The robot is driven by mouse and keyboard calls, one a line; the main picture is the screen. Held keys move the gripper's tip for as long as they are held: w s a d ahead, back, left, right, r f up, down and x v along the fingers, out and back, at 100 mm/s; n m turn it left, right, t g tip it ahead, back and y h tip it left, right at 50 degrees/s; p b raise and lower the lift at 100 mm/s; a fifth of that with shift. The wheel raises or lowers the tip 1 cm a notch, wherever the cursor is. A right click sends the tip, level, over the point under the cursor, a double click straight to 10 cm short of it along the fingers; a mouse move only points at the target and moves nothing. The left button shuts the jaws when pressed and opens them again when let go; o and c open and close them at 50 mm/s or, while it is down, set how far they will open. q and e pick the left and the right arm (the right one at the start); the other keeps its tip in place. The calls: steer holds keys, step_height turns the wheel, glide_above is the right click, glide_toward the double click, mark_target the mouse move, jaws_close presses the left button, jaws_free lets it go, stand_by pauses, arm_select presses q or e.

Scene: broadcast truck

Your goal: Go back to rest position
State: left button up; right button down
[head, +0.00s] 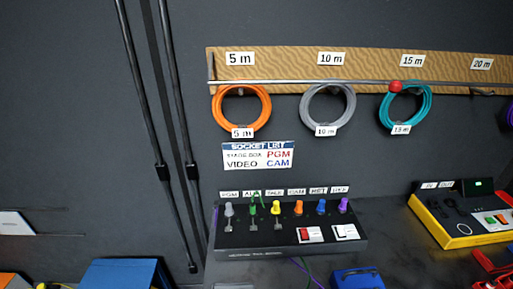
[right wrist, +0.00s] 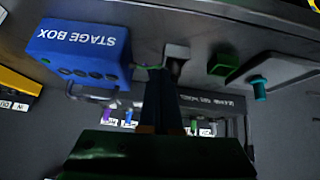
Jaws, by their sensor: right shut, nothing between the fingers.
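My right gripper (right wrist: 164,88) shows in the right wrist view as dark fingers reaching up from the bottom middle. The fingers are together with nothing seen between them. A blue stage box (right wrist: 82,52), upside down in this view, is to the left of the fingers. A patch panel (right wrist: 222,108) with coloured plugs is partly hidden behind the fingers. Neither gripper is in the head view.
The patch panel (head: 290,238) stands on the dark counter in the head view. Orange (head: 217,108), grey and teal cable coils hang on the board above. A yellow-edged box (head: 455,234) is at right. A blue case (head: 125,273) is at lower left.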

steer(key=s+n+g, duration=0.1)
steer(key=s+g, duration=0.3)
steer(key=s, duration=0.5)
step_height(320, 180, down, 16)
steer(key=s+g, duration=0.1)
steer(key=s+d+f+g, duration=0.1)
steer(key=s+f, duration=1)
steer(key=s, duration=0.2)
steer(key=shift+d+f+g, duration=0.2)
steer(key=shift+d+g, duration=0.1)
steer(key=shift+d, duration=0.1)
